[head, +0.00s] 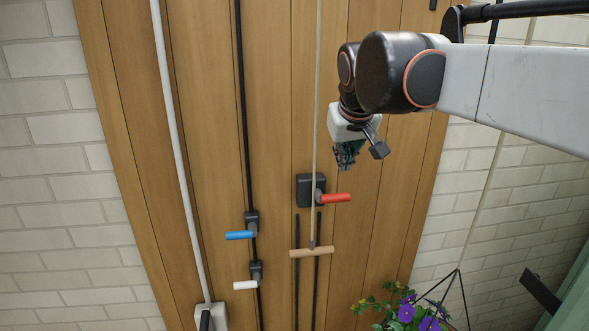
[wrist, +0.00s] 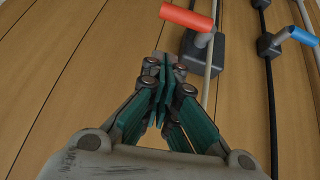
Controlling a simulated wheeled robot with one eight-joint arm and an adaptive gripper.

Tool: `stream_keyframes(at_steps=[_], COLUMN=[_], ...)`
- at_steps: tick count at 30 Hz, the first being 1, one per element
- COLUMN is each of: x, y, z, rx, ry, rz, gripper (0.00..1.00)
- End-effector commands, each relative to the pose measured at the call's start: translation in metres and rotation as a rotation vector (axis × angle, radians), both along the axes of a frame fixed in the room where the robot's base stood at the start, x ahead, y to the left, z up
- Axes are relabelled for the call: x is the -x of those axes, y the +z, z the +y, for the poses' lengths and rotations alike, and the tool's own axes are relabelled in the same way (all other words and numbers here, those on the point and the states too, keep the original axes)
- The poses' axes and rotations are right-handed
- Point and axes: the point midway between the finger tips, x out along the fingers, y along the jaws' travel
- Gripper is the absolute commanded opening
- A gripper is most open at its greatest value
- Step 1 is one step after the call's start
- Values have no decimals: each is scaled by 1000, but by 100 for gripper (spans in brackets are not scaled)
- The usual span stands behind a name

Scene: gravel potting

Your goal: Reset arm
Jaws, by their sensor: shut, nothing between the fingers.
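My gripper (head: 347,154) hangs in front of the wooden panel (head: 205,130), a little above and right of a black box with a red handle (head: 335,198). In the wrist view my gripper (wrist: 160,62) is shut, its green-lined fingers together with nothing between them. The red handle (wrist: 188,17) shows just beyond the fingertips there, and the fingers look apart from it. My arm reaches in from the upper right in the head view.
A blue handle (head: 239,235) and a white handle (head: 245,285) sit on a black rod to the left. A wooden crossbar (head: 312,252) hangs below the red handle. Purple flowers (head: 407,312) stand at the lower right. White brick walls (head: 45,130) flank the panel.

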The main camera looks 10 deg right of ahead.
Motion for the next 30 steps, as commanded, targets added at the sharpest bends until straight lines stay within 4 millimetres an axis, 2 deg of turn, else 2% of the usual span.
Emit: stream_keyframes(at_steps=[9,14,17,20,30], x=[30,36,40,48,94], y=[44,55,49,24,-122], z=[0,0,0,0,1], rx=[0,-1,-1,-5,-32], ry=[0,1,0,0,1], rz=[-2,-2,-2,-3,-9], gripper=[0,0,0,0,0])
